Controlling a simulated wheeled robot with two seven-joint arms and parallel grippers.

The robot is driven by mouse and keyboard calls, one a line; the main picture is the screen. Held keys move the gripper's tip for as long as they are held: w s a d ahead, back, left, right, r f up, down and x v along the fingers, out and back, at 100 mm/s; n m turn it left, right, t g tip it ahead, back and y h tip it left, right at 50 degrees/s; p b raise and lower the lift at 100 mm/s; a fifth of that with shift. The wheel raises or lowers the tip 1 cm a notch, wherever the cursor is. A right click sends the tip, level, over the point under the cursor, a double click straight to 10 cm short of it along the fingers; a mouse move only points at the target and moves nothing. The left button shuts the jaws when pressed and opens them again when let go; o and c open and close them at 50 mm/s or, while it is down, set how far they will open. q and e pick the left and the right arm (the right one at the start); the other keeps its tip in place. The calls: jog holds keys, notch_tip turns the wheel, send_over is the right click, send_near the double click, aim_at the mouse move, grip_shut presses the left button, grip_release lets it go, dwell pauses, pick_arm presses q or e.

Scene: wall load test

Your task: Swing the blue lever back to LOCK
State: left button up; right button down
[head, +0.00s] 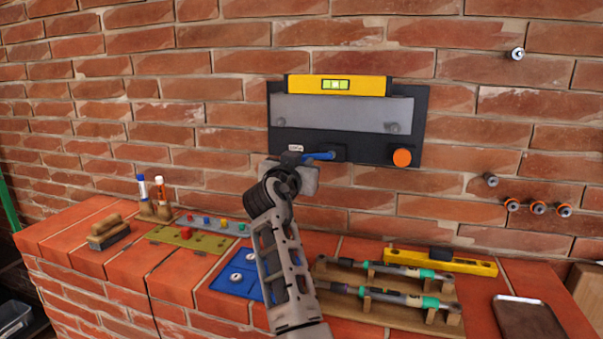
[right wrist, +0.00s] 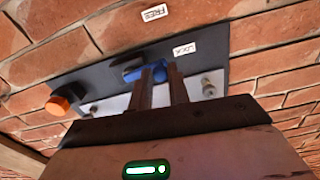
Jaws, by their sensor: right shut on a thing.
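The blue lever (head: 322,156) sits low on a dark panel (head: 350,146) on the brick wall. It lies roughly level in the head view, its left part hidden by my right gripper (head: 297,160). In the right wrist view the blue lever (right wrist: 133,74) shows at the fingertips of my right gripper (right wrist: 162,70), which is shut on it. A white LOCK label (right wrist: 185,49) is close beside the fingertips. A FREE label (right wrist: 155,12) is on the brick farther off. My left gripper is not in view.
An orange knob (head: 402,157) is right of the lever, and a yellow level (head: 339,85) tops the panel. On the brick ledge below are a rack of torque wrenches (head: 390,290), a blue plate (head: 240,277), a tablet (head: 529,318) and another level (head: 440,261).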

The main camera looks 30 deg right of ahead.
jog(key=shift+m+b, duration=0.6)
jog(key=shift+b, duration=0.25)
jog(key=shift+r, duration=0.3)
jog(key=c, duration=1.3)
grip_release()
jog(key=shift+c, duration=0.2)
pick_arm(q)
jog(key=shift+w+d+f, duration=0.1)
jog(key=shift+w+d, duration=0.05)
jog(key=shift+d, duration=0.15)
